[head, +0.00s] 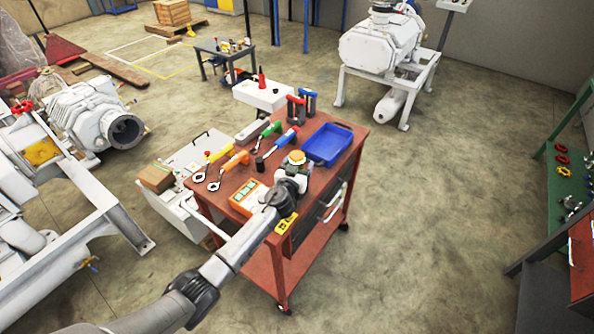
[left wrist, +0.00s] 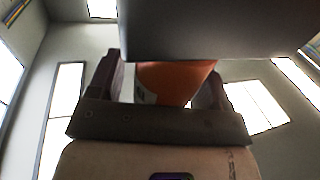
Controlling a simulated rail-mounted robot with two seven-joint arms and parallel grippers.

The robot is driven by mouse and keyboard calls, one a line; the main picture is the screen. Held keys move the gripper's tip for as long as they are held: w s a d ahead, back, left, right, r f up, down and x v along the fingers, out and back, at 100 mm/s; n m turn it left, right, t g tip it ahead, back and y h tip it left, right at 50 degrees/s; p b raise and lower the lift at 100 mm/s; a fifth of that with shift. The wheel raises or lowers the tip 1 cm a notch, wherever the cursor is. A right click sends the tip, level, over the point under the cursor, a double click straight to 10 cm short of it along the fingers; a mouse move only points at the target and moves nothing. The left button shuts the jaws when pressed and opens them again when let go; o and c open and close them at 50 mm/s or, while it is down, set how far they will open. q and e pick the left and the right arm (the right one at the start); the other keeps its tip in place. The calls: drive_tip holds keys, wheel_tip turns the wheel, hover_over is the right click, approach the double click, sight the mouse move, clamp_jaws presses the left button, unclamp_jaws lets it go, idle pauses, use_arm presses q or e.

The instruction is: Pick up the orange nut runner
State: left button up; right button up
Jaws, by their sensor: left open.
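The orange nut runner (head: 297,157) appears to be the upright tool with a round orange top near the front right of the red cart's top. My left gripper (head: 297,172) is at this tool, reaching in from the lower left, and partly hides its lower body. In the left wrist view an orange body (left wrist: 175,82) stands between the two fingers of my open left gripper (left wrist: 163,85). A dark grey surface covers its upper part there. Whether the fingers touch it cannot be told. My right gripper is not in view.
The red cart (head: 262,205) also holds a blue tray (head: 327,144), an orange-handled wrench (head: 235,160), a blue-handled tool (head: 285,138), a green-handled tool (head: 270,130) and an orange-and-white box (head: 246,197). Floor right of the cart is clear.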

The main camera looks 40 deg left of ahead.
sight(299, 151)
use_arm(q)
drive_tip(key=c, duration=1.3)
drive_tip(key=shift+r, duration=0.1)
clamp_jaws()
drive_tip(key=shift+r, duration=0.35)
wheel_tip(299, 151, up, 8)
drive_tip(key=p, duration=0.3)
drive_tip(key=shift+f+p, duration=0.15)
drive_tip(key=shift+p, duration=0.2)
drive_tip(key=shift+r, duration=0.8)
drive_tip(key=shift+d, duration=0.1)
